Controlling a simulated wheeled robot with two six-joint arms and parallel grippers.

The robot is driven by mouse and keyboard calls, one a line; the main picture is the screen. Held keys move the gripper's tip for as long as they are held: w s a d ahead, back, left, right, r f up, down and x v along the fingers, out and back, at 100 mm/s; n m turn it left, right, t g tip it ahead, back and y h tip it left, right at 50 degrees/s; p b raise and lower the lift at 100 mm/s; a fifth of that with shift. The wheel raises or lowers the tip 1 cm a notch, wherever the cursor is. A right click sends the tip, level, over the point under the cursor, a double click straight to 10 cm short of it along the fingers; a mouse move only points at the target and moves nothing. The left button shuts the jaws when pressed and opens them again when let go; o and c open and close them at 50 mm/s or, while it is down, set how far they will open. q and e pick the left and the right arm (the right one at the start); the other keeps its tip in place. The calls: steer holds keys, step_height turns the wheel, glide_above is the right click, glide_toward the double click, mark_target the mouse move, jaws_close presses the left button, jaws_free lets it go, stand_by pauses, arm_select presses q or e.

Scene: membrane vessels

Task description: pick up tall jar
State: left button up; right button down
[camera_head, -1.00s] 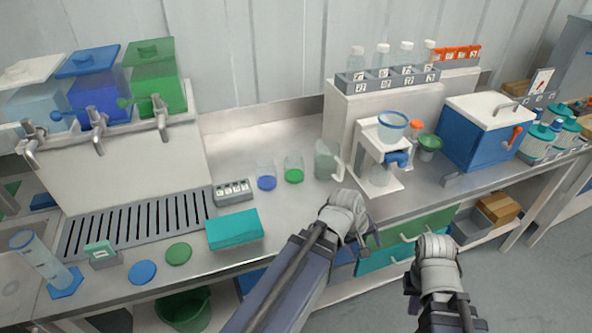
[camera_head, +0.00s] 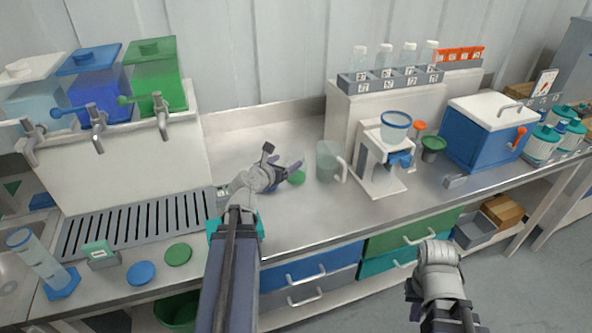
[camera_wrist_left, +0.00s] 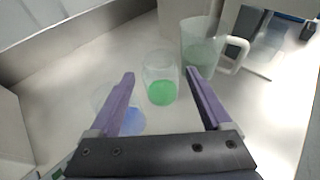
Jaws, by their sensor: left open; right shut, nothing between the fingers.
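A clear jar with green contents (camera_head: 297,177) stands upright on the steel counter; it also shows in the left wrist view (camera_wrist_left: 160,82). A clear jar with blue contents (camera_wrist_left: 130,121) stands beside it, near the left finger in the wrist view and mostly hidden by my gripper in the head view. I cannot tell for sure which is the tall jar. My left gripper (camera_head: 284,174) is open and empty; in the wrist view its fingers (camera_wrist_left: 162,88) point toward the green jar, apart from it. My right gripper (camera_head: 437,250) is shut and empty in front of the counter.
A clear jug with a handle (camera_head: 328,161) stands just right of the green jar. A white dispenser (camera_head: 382,165) stands further right. A teal box (camera_head: 214,228) is partly behind my left arm. The drip grate (camera_head: 130,226) is left. Counter behind the jars is clear.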

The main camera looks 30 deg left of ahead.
mark_target(299, 154)
arm_select(q)
steer(key=b+x, duration=0.2)
steer(key=x, duration=0.5)
steer(key=shift+s, duration=0.1)
steer(key=b+x, duration=0.2)
steer(key=x, duration=0.2)
steer(key=shift+a+f, duration=0.1)
steer(key=shift+f, duration=0.15)
steer(key=shift+w+f, duration=0.1)
steer(key=shift+w, duration=0.45)
steer(key=shift+s, duration=0.1)
steer(key=c, duration=1.2)
